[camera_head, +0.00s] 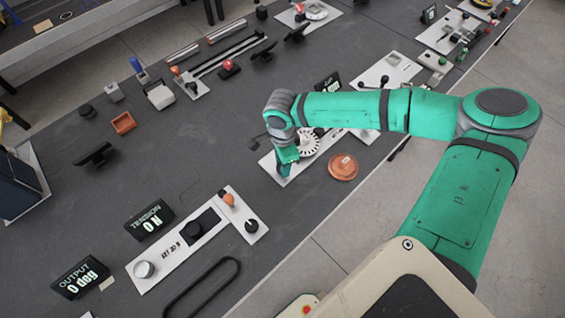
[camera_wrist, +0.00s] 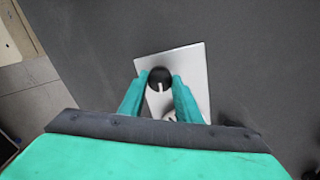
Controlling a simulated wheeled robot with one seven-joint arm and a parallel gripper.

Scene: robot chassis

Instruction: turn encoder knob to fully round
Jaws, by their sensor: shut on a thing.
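A round black knob with a white pointer line (camera_wrist: 160,74) sits on a white plate (camera_wrist: 194,62) in the wrist view. I take it to be the encoder knob. The pointer line points toward the bottom of the picture. My gripper (camera_wrist: 160,79) has one teal finger on each side of the knob and is shut on it. In the head view my gripper (camera_head: 286,168) is over the left end of the white plate (camera_head: 267,162), and it hides the knob. A white toothed disc (camera_head: 309,143) is right of my gripper, partly hidden by my arm.
An orange round dish (camera_head: 343,167) lies right of the plate. A tension display (camera_head: 149,220) and an output display reading 0 deg (camera_head: 80,278) stand at the lower left. A black belt loop (camera_head: 203,287) lies in front.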

